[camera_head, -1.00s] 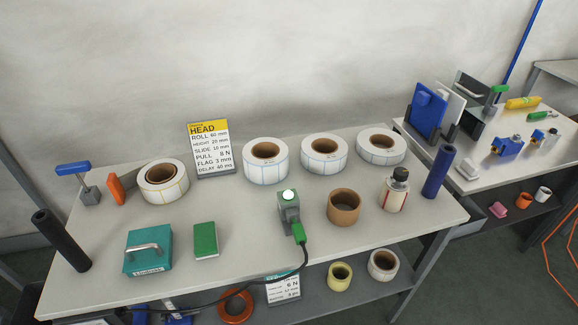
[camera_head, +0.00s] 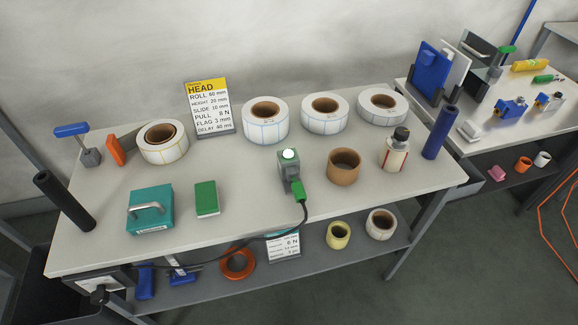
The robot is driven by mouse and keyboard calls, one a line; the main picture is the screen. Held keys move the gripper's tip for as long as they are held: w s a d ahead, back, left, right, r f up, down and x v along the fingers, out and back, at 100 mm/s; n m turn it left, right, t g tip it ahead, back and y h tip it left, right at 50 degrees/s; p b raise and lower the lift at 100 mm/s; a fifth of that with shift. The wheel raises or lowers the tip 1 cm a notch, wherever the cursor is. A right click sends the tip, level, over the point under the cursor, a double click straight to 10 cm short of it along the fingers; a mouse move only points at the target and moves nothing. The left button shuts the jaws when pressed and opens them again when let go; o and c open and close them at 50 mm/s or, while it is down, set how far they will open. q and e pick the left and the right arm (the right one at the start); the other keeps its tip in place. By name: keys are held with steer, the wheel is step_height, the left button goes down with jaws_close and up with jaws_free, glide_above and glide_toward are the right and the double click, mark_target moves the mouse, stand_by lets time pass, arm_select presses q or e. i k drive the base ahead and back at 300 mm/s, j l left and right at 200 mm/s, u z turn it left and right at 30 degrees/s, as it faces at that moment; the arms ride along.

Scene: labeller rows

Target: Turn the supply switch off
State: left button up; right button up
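A grey box (camera_head: 97,283) with a black knob (camera_head: 99,295) is fixed under the front left corner of the table, and looks like the supply switch. Its knob's setting is too small to tell. A black cable (camera_head: 215,255) runs from near this box to a green plug (camera_head: 299,192) in a small grey-green unit (camera_head: 288,172) on the table. The unit has a pale, bright green-ringed button on top. Neither of my grippers is in view.
The table (camera_head: 240,215) holds several label rolls (camera_head: 265,122), a teal handled block (camera_head: 150,210), a green block (camera_head: 206,198), a brown ring (camera_head: 344,167) and a bottle (camera_head: 395,150). A dark bin-like shape (camera_head: 25,285) stands at lower left. Floor at lower right is clear.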

mark_target(100, 296)
steer(key=u, duration=1.75)
